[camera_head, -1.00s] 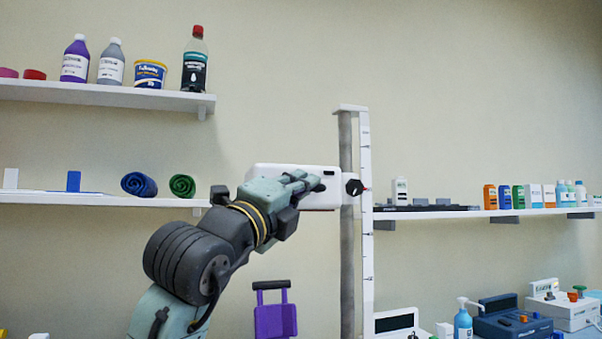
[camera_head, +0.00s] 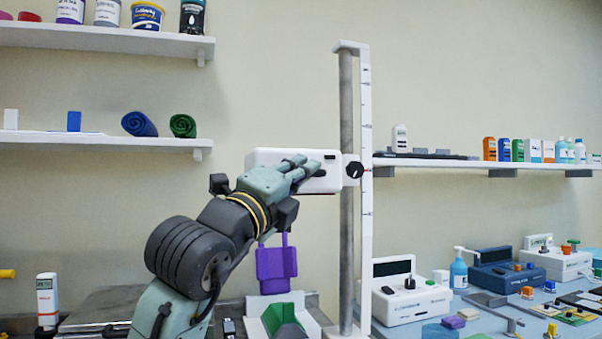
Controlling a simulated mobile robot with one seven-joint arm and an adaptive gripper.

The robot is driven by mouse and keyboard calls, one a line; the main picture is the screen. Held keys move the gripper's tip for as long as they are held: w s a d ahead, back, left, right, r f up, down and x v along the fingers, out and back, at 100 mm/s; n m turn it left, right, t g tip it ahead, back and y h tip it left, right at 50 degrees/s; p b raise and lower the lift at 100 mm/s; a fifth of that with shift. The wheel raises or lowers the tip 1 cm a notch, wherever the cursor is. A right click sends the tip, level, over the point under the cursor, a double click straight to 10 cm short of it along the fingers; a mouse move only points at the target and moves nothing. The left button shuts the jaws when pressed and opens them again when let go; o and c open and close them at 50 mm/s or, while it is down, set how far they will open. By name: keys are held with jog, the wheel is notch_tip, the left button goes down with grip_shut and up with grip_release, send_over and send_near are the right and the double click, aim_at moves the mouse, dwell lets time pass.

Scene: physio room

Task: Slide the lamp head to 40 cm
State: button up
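The lamp head (camera_head: 268,158) is a long white housing, roughly level, on a grey upright pole (camera_head: 346,250). A black knob (camera_head: 354,170) sits at its right end, beside a white scale (camera_head: 366,215) with dark tick marks. A small red mark (camera_head: 367,170) shows at the scale at knob height, roughly midway up the visible strip. The scale's figures are too small to read. My gripper (camera_head: 307,172) lies across the front of the lamp head, left of the knob, and hides part of it. I cannot tell whether the fingers clamp it.
A table (camera_head: 410,325) with devices and a blue bottle (camera_head: 458,272) stands at right. Wall shelves (camera_head: 100,142) hold rolls and bottles. The wall above the lamp head is clear.

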jog(key=shift+o, duration=0.7)
jog(key=v, duration=1.2)
